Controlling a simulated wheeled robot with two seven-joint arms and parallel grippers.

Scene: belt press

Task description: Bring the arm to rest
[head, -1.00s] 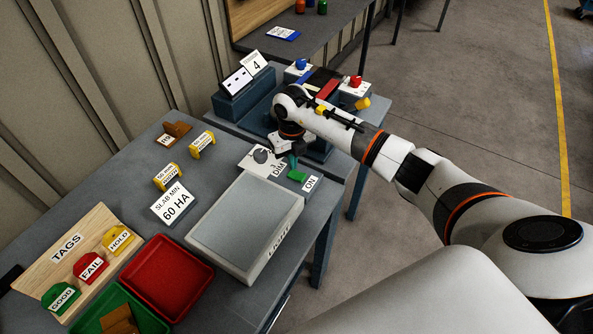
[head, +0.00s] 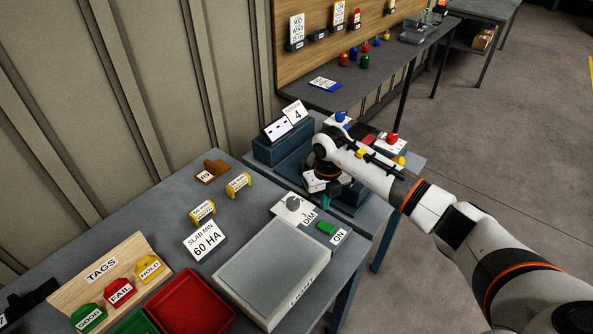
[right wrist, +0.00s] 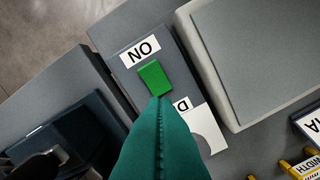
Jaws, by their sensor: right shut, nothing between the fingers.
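My right arm reaches in from the right in the head view. Its gripper (head: 325,199) has teal fingers, shut and empty, just above the control panel at the table's far right corner. The green rocker switch (head: 326,227), beside the ON label (head: 339,236), appears a little apart from the fingertips. In the right wrist view the shut fingers (right wrist: 163,100) point at the near edge of the green switch (right wrist: 153,77); contact cannot be told there. My left gripper is not in view.
A grey light box (head: 273,269) stands beside the panel. A dark blue press (head: 280,152) with a small screen is behind my right gripper. The dial (head: 293,203) is close on the left. A red tray (head: 190,306) and tags board (head: 70,285) lie nearer. Open floor is at right.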

